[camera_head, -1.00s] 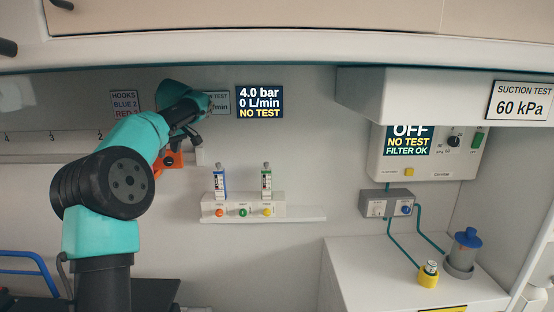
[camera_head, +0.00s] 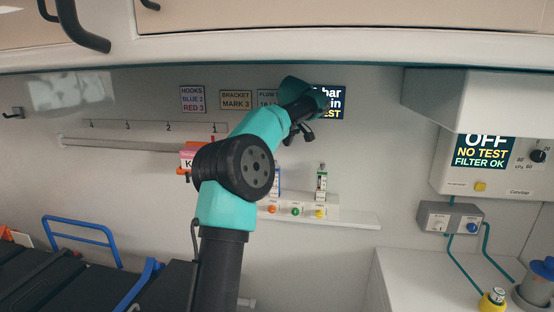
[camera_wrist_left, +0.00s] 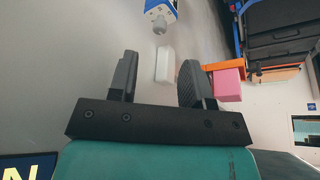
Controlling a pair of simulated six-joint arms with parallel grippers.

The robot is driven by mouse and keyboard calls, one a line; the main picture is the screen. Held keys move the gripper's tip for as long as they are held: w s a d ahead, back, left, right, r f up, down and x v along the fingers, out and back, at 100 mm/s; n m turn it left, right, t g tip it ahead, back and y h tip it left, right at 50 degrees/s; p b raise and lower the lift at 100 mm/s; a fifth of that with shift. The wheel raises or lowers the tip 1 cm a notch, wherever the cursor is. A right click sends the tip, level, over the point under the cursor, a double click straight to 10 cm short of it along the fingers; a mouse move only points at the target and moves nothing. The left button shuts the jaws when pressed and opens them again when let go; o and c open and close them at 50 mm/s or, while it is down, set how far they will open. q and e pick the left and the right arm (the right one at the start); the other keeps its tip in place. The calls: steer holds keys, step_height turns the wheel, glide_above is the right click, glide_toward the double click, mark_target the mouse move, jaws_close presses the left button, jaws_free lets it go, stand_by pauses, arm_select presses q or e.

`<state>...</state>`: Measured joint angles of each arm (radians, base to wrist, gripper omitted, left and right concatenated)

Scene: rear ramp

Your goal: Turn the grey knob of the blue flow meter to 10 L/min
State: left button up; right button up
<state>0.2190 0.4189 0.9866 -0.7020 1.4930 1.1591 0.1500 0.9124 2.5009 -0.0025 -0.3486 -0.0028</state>
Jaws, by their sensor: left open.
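The blue flow meter (camera_head: 277,182) stands on a white wall outlet block in the head view, partly hidden behind my left arm. In the left wrist view its blue body shows at the top edge, and its grey knob (camera_wrist_left: 159,27) lies beyond the fingertips, apart from them. My left gripper (camera_head: 300,134) hangs above the outlet block, near the wall, and is small and dark in the head view. In the left wrist view the left gripper (camera_wrist_left: 157,70) has its two fingers wide apart with nothing held. The display (camera_head: 332,102) is partly covered by my arm. My right gripper is out of view.
A pink box (camera_wrist_left: 228,85) is close beside one finger in the left wrist view. A suction unit (camera_head: 480,170) and a grey connector box (camera_head: 449,217) are on the right.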

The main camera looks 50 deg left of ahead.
arm_select(q)
steer(key=shift+x, duration=3.75)
jaws_close()
